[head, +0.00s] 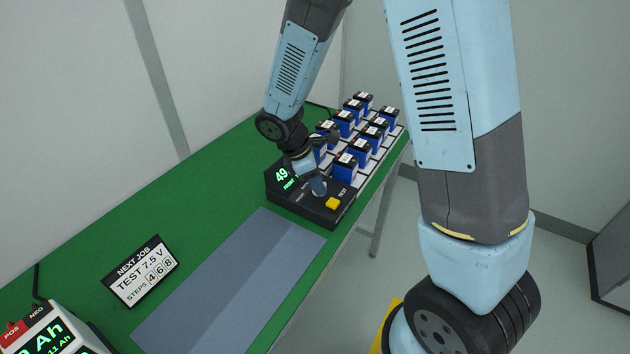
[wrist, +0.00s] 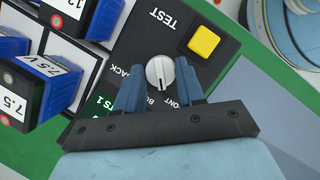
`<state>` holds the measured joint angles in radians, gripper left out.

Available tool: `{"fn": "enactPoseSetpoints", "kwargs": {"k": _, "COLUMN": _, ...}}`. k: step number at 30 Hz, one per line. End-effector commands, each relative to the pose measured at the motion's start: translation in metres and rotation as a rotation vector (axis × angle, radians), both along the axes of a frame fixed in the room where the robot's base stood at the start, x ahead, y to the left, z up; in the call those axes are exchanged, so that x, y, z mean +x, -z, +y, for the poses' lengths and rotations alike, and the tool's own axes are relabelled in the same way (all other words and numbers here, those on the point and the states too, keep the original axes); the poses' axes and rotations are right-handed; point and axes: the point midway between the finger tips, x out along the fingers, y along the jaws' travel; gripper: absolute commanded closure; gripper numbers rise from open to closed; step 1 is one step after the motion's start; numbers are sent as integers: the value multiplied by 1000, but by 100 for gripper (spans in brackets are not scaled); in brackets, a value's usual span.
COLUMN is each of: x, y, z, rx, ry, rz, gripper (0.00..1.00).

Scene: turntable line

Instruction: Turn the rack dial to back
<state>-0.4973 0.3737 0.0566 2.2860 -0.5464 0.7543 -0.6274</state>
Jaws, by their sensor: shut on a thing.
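The rack dial (wrist: 160,72) is a small white round knob with a dark line across it, on a black control box (head: 310,207). In the wrist view its line runs nearly straight up and down. The word BACK is printed to its left, and partly hidden words, one ending in ONT, lie below it. My gripper (wrist: 159,78) has its two blue fingers on either side of the dial and is shut on it. In the head view my gripper (head: 318,186) reaches down over the box and hides the dial.
A yellow button (wrist: 204,41) marked TEST sits close to the dial. Several blue batteries (head: 345,165) stand in a rack behind the box. A grey mat (head: 235,285) and a NEXT JOB sign (head: 140,271) lie nearer on the green bench (head: 205,205).

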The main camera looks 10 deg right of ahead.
Motion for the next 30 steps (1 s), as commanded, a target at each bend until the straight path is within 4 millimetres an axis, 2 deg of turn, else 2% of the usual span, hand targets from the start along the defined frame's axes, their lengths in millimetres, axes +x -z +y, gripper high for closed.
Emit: {"fn": "enactPoseSetpoints", "kwargs": {"k": 30, "x": 9, "y": -1, "z": -5, "rx": 2, "ry": 952, "rz": -6, "gripper": 92}}
